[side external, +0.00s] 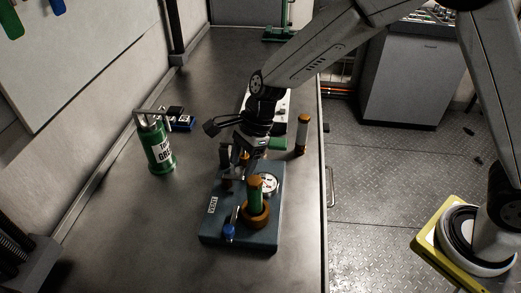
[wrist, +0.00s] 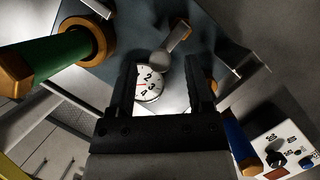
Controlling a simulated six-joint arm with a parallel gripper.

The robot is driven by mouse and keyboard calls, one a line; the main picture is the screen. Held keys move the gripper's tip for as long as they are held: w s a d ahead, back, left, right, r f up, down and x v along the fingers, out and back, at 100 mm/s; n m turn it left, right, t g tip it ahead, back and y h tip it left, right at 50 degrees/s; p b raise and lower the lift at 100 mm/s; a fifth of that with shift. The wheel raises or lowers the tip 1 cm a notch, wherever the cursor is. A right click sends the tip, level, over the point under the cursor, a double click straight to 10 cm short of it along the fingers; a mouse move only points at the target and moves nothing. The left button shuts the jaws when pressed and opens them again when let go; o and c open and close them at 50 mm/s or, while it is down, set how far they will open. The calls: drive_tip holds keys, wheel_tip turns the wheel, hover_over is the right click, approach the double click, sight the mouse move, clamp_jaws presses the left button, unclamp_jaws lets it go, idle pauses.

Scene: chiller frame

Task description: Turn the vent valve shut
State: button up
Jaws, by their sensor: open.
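A blue-grey block (side external: 273,212) with a white label reading "VENT" (side external: 212,205) sits on the bench. It carries a round white gauge (side external: 270,184), which also shows in the wrist view (wrist: 150,86). A green cylinder (side external: 255,193) stands upright in a brass collar (side external: 257,214); it is at left in the wrist view (wrist: 45,62). A small blue-ended part (side external: 229,231) is at the block's front edge. My gripper (side external: 240,168) is over the block's back half. In the wrist view its jaws (wrist: 168,68) are open and empty, framing the gauge. I cannot tell which part is the vent valve.
An upright brown-capped cylinder (side external: 302,134) is near the bench's right edge. The bench front left is clear. A yellow-edged stand (side external: 430,242) is on the floor.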

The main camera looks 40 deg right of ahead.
drive_tip(key=shift+a+f, duration=0.2)
drive_tip(key=shift+f, duration=0.25)
clamp_jaws()
